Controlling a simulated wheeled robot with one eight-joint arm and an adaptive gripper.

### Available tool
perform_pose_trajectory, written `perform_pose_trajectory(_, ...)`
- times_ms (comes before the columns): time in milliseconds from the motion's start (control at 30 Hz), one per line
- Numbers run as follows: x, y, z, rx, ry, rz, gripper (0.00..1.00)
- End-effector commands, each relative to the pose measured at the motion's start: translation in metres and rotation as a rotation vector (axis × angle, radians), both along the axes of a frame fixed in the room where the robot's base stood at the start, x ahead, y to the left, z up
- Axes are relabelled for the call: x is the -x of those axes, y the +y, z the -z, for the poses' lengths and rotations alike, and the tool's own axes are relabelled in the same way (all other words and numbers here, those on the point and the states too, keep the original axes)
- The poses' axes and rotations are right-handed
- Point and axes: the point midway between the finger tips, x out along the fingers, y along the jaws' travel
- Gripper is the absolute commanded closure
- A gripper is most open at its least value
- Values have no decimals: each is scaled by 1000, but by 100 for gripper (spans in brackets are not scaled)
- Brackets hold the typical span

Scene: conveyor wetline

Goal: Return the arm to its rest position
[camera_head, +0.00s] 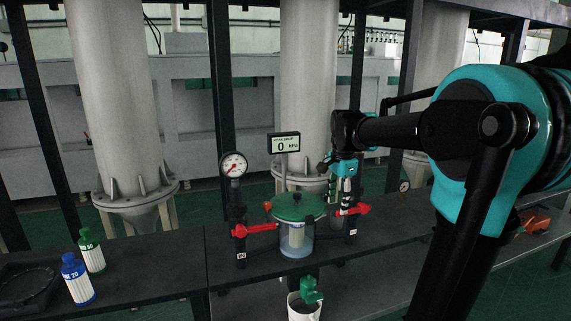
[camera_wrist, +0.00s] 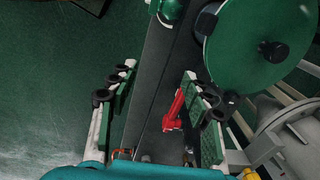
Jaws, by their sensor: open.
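My arm (camera_head: 400,131) reaches in from the right in the head view, and its wrist bends downward beside the filter vessel. My gripper (camera_head: 344,187) points down just above the right red valve handle (camera_head: 356,209). In the wrist view my gripper (camera_wrist: 160,100) has its two fingers wide apart. A red handle (camera_wrist: 173,110) shows between them, closer to the right finger. I see nothing held. The vessel's green lid (camera_wrist: 255,45) is to the right of the fingers in the wrist view.
The clear vessel (camera_head: 296,240) stands on a dark bench (camera_head: 180,257) with a left red handle (camera_head: 262,228), a gauge (camera_head: 234,165) and a display reading 0 kPa (camera_head: 285,143). Blue-capped (camera_head: 77,280) and green-capped (camera_head: 92,252) bottles stand left.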

Motion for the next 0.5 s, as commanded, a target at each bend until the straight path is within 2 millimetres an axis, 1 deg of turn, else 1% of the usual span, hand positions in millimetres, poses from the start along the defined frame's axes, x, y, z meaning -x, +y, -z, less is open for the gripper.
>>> perform_pose_trajectory(33, 8, -2, 11, 3, -12, -46, 51)
perform_pose_trajectory(167, 29, -7, 42, 19, -53, -204, 51)
perform_pose_trajectory(267, 54, -12, 76, 44, -96, -370, 51)
perform_pose_trajectory(300, 67, -14, 92, 58, -116, -448, 51)
perform_pose_trajectory(367, 89, -18, 116, 86, -147, -576, 51)
perform_pose_trajectory(400, 104, -20, 132, 106, -166, -660, 51)
perform_pose_trajectory(500, 138, -24, 166, 160, -209, -848, 51)
